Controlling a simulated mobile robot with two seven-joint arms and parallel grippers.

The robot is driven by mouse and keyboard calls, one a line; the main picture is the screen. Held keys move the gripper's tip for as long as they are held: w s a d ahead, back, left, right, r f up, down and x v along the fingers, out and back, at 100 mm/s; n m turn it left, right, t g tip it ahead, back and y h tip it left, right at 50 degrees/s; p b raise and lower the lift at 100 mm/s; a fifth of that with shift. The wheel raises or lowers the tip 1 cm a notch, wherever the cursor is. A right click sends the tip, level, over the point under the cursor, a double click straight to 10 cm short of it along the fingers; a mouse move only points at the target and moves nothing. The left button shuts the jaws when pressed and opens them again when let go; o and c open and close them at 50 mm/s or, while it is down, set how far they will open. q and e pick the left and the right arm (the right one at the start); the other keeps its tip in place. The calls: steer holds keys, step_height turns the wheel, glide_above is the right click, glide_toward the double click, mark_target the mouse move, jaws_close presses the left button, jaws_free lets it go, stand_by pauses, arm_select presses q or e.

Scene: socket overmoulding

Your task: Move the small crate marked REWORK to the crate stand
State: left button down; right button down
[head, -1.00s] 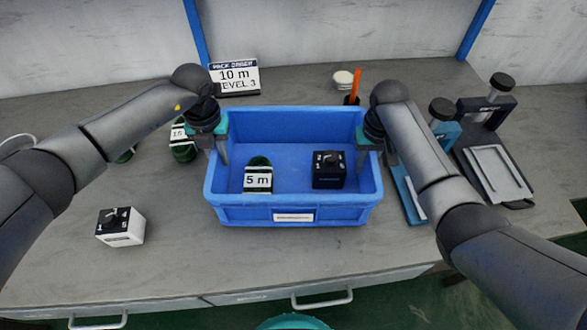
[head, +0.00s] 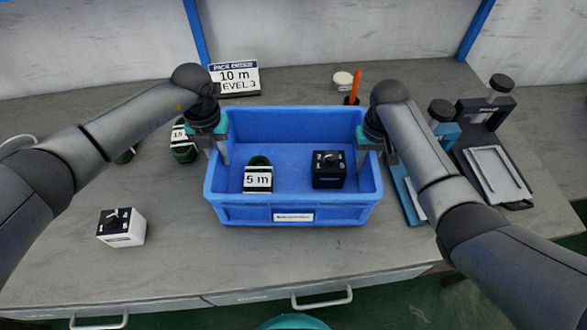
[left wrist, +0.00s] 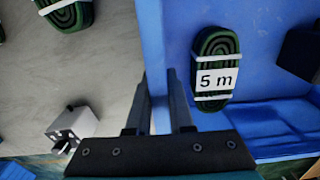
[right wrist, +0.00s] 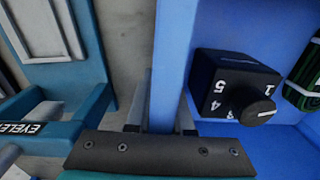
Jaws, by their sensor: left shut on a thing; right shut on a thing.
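A blue crate (head: 240,212) is on or just above the grey worktop; I cannot tell if it touches. Its front label is too small to read. Inside lie a green coil tagged 5 m (head: 258,176) and a black box with a dial (head: 329,170). My left gripper (head: 219,155) is shut on the crate's left wall, one finger each side, as the left wrist view (left wrist: 157,100) shows. My right gripper (head: 371,150) is shut on the right wall, also seen in the right wrist view (right wrist: 165,105). I see nothing clearly marked as the crate stand.
A white box with a black knob (head: 122,227) stands at the left front. A coil tagged 15 (head: 181,140) lies left of the crate. Teal and dark presses (head: 487,120) stand close on the right.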

arm_select(q)
steer(key=shift+r+p, duration=2.15)
steer(key=shift+r, duration=0.15)
